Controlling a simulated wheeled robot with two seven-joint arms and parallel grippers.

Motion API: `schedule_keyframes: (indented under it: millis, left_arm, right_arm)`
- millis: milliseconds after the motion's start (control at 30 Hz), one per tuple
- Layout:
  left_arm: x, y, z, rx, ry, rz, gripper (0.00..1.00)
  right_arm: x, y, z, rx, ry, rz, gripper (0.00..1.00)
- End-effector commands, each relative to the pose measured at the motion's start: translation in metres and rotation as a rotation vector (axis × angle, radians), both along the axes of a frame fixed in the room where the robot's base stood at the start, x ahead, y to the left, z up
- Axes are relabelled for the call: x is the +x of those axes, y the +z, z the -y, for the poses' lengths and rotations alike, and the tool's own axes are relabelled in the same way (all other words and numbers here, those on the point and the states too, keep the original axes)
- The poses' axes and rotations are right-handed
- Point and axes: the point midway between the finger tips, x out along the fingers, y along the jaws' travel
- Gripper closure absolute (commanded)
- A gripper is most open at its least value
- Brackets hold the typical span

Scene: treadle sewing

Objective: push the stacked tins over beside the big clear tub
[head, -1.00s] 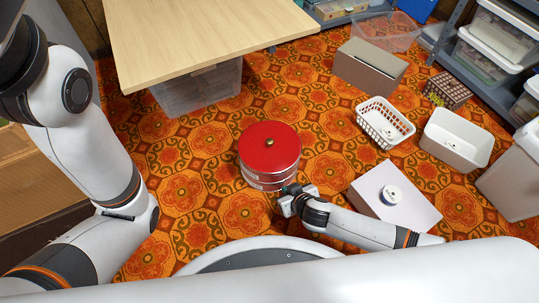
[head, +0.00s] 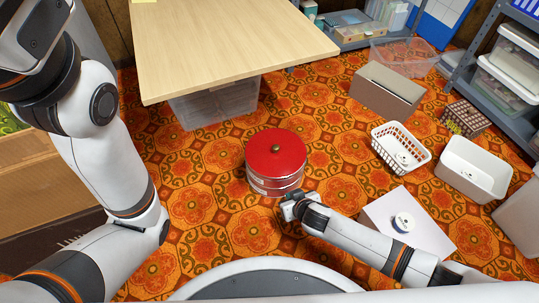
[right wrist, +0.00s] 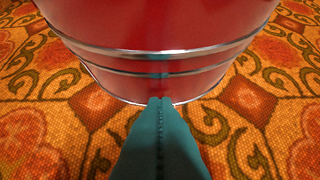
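A big clear tub (head: 215,105) is on the floor under the table, a little behind and left of the tins, with a gap of floor between. My right gripper (head: 291,204) is low at the near right side of the tins. In the right wrist view its green fingers (right wrist: 162,102) are together with nothing between them, and their tips are at the lower tin's base; contact looks likely. My left gripper is out of view.
The wooden table (head: 235,45) overhangs the tub. Floor left of the tins is clear.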

Motion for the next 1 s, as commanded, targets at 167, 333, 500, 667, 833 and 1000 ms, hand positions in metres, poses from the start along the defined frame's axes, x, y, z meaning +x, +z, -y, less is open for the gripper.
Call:
schedule_keyframes:
  millis: [167, 333, 500, 667, 833, 1000]
  left_arm:
    - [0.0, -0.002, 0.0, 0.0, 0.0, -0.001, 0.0]
    - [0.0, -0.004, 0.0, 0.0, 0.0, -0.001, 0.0]
    - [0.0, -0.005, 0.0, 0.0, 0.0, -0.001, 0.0]
    - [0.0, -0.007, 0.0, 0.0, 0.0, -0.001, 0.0]
    - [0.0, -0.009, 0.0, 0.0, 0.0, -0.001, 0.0]
    - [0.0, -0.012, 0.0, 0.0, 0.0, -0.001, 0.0]
  right_arm:
    - [0.01, 0.001, -0.003, 0.001, -0.001, 0.004, 1.0]
    - [0.018, 0.0, -0.006, 0.002, -0.001, 0.003, 1.0]
    - [0.026, 0.001, -0.009, 0.001, 0.001, 0.004, 1.0]
    - [0.033, 0.0, -0.012, 0.002, -0.001, 0.003, 1.0]
    - [0.042, 0.0, -0.014, 0.0, 0.0, 0.004, 1.0]
    - [0.05, 0.0, -0.018, 0.003, -0.001, 0.002, 1.0]
